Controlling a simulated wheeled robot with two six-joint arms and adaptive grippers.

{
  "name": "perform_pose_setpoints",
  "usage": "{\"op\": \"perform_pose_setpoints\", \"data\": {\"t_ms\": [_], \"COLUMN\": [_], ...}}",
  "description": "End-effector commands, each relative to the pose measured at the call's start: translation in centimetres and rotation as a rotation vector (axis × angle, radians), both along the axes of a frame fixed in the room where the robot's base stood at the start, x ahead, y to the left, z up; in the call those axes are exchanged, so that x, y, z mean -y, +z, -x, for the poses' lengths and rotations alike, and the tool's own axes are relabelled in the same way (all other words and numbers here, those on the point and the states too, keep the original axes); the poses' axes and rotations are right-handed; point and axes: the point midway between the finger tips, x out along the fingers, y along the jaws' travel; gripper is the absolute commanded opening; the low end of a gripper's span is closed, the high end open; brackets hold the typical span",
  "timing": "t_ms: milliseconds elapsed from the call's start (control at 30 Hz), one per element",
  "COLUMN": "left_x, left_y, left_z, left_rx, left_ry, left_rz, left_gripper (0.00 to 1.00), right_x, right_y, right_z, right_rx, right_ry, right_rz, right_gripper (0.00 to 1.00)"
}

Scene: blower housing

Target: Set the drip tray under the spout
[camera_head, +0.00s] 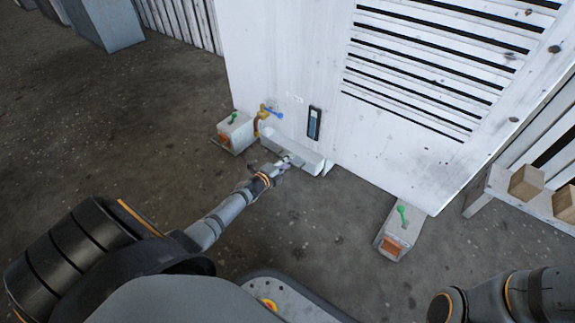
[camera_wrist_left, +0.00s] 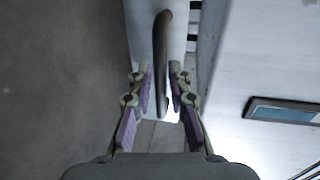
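A long pale grey trough, which looks like the drip tray (camera_head: 305,155), lies low against the foot of the white housing. A brass-coloured spout (camera_head: 258,118) with a blue handle (camera_head: 273,112) sticks out of the housing near the trough's left end. My left gripper (camera_head: 286,162) is at the trough's front side. In the left wrist view its purple-padded fingers (camera_wrist_left: 160,102) stand apart, with a dark upright bar (camera_wrist_left: 162,60) between them. I cannot tell whether the bar touches the right finger, or what part it belongs to. My right gripper is out of view.
The white housing (camera_head: 290,60) has a dark gauge (camera_head: 314,122) above the trough. Blocks with green levers stand at the left (camera_head: 235,133) and right (camera_head: 398,230). A bench (camera_head: 498,184) with brown boxes (camera_head: 526,183) stands at far right. The floor (camera_head: 110,130) at left is clear.

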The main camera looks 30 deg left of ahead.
Motion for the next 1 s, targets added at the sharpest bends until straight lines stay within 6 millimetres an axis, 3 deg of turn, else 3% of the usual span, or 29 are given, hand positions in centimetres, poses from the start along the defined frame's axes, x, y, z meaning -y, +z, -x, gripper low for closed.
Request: {"op": "perform_pose_setpoints", "data": {"t_ms": [200, 367, 1000], "left_x": [0.0, 0.0, -0.01], "left_y": [0.04, 0.03, 0.05], "left_z": [-0.04, -0.03, 0.03], "left_rx": [0.0, 0.0, 0.0], "left_ry": [0.0, 0.0, 0.0], "left_rz": [0.001, 0.0, 0.0], "left_gripper": [0.19, 0.0, 0.0], "right_x": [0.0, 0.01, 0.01], "right_y": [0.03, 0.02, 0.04], "right_z": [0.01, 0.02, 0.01], "right_rx": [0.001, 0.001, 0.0], "right_ry": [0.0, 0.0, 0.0], "right_rz": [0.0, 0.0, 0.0], "right_gripper": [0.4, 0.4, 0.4]}}
